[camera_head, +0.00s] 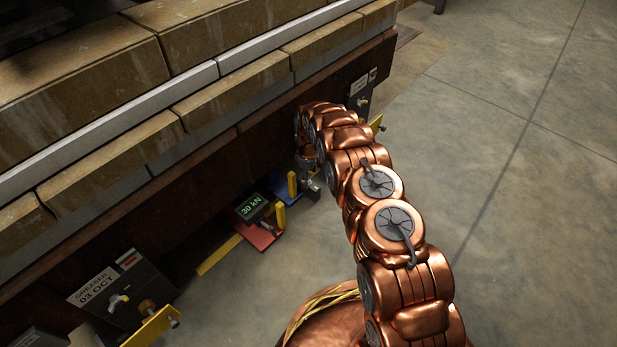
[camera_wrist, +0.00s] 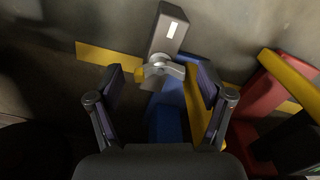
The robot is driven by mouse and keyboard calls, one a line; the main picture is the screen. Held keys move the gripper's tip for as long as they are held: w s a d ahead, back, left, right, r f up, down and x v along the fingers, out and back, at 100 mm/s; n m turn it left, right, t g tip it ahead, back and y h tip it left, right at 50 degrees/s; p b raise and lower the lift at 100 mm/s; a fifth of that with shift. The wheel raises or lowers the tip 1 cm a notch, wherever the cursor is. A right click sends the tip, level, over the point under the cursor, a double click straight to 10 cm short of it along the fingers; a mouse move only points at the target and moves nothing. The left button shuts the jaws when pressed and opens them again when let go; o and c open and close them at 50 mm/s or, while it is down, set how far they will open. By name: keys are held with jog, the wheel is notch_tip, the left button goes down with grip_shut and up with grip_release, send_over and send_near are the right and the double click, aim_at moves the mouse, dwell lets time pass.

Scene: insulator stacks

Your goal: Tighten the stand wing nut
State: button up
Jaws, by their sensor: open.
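In the wrist view a silver wing nut (camera_wrist: 163,71) sits at the near end of a grey block-like stand part (camera_wrist: 168,34) with a pale label. My gripper (camera_wrist: 160,78) is open, one dark finger to the left of the wing nut and one to the right, with a visible gap on both sides. No finger seems to touch it; the depth between them is hard to tell. A blue piece (camera_wrist: 164,118) lies just below the nut. In the head view my arm reaches down beside the machine's side, and the wing nut cannot be made out there.
A display reading 30 kN (camera_head: 251,207) stands by a red plate (camera_head: 256,238) and a yellow bar (camera_head: 219,256). A box labelled "GREASED 03 OCT" (camera_head: 97,286) is at lower left. The long brown bench (camera_head: 200,190) borders the left; open concrete floor (camera_head: 500,250) lies right.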

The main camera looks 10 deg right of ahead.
jog(key=c, duration=1.2)
jog(key=shift+o, duration=0.2)
